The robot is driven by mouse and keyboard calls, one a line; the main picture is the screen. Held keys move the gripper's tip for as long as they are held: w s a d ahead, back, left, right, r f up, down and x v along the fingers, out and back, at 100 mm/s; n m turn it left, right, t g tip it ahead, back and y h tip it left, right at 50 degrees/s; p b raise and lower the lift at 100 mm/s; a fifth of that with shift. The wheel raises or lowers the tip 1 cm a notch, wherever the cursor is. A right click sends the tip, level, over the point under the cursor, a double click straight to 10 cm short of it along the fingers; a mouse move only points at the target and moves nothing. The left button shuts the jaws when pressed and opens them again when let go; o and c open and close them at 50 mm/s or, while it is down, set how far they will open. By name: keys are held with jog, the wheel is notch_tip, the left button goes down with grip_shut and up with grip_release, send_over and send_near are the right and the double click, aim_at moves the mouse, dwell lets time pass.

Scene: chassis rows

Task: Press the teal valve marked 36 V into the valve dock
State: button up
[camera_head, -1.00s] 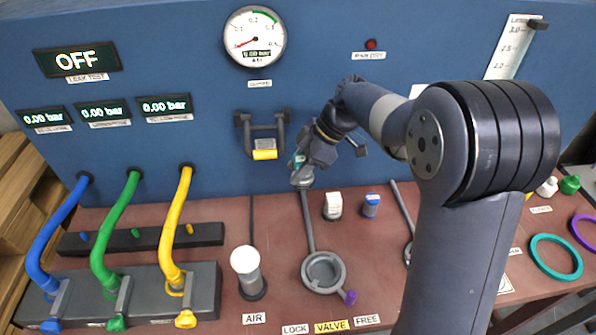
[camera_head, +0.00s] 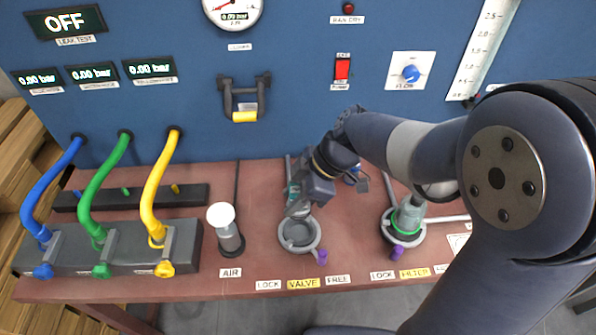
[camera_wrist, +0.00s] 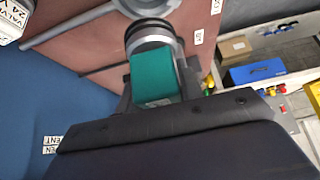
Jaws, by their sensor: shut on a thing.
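My gripper (camera_head: 299,203) is shut on the teal valve (camera_head: 292,190), mostly hidden behind the fingers in the head view. In the wrist view the teal body (camera_wrist: 160,80) shows between the fingers, with a grey and black round end beyond it; no marking can be read on it. The valve dock (camera_head: 286,243) is a grey round cup with a purple lever (camera_head: 321,257) at its front right, behind the VALVE label. It looks empty. The gripper and valve are just behind and above the cup; the exact gap cannot be told. Part of a grey ring (camera_wrist: 128,8) shows in the wrist view.
A filter dock (camera_head: 392,238) holding a grey part stands to the right. A white-topped AIR post (camera_head: 221,216) stands to the left, beside the hose block (camera_head: 190,255). A 24 V valve (camera_wrist: 10,22) shows in the wrist view's corner. The blue panel rises behind.

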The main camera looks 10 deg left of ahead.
jog(key=shift+s+d+f, duration=0.2)
jog(key=shift+s+f, duration=0.15)
jog(key=shift+s, duration=0.05)
jog(key=b, duration=0.2)
send_over(286, 231)
jog(key=d, duration=0.2)
jog(key=shift+w+f, duration=0.2)
jog(key=shift+f, duration=1.85)
jog(key=shift+b, duration=0.9)
jog(key=shift+f+b, duration=1.9)
jog(key=shift+b, duration=0.3)
jog(key=shift+f+b, duration=0.35)
jog(key=shift+b, duration=0.05)
jog(key=o, duration=1.3)
jog(key=shift+r, duration=0.1)
jog(key=p+v, duration=0.1)
jog(key=v, duration=1)
jog(key=shift+s, duration=0.1)
